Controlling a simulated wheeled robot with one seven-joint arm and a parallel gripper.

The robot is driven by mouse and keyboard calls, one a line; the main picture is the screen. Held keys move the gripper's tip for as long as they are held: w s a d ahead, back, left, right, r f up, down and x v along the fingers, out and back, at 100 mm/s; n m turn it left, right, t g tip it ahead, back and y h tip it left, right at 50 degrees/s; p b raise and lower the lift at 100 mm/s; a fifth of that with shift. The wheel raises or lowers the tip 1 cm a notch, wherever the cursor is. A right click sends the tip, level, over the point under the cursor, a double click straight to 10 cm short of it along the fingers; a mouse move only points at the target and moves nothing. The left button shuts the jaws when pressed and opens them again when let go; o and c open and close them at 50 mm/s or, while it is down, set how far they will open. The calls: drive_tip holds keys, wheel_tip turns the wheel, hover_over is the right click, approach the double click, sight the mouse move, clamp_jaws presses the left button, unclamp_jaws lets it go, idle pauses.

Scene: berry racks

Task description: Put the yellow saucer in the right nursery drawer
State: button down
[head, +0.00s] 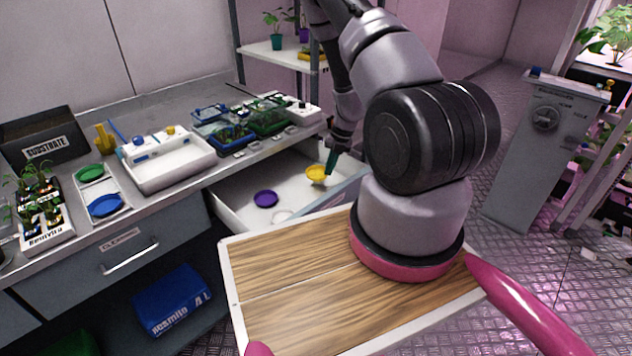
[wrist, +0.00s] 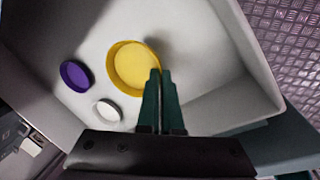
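The yellow saucer (head: 315,172) is over the floor of an open white drawer (head: 235,211) under the right part of the counter. In the wrist view the saucer (wrist: 133,66) is round with a raised rim, and a shadow beside it suggests it is a little above the drawer floor. My gripper (head: 329,172) reaches down into the drawer from above. In the wrist view its green fingers (wrist: 160,75) are close together at the saucer's near rim and appear to pinch it.
A purple saucer (head: 265,199) and a white saucer (wrist: 108,110) lie in the same drawer, left of the yellow one. A closed drawer (head: 125,255) is further left.

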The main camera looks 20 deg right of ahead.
sight(327, 188)
drive_tip(key=shift+s+d+x, duration=0.1)
drive_tip(key=shift+d+x, duration=0.1)
drive_tip(key=shift+x, duration=0.65)
drive_tip(key=shift+s+d+x, duration=0.1)
drive_tip(key=shift+d+x, duration=0.1)
drive_tip(key=shift+x, duration=0.65)
drive_tip(key=shift+d+x, duration=0.15)
drive_tip(key=shift+x, duration=0.65)
drive_tip(key=shift+f, duration=0.2)
drive_tip(key=c, duration=1.1)
unclamp_jaws()
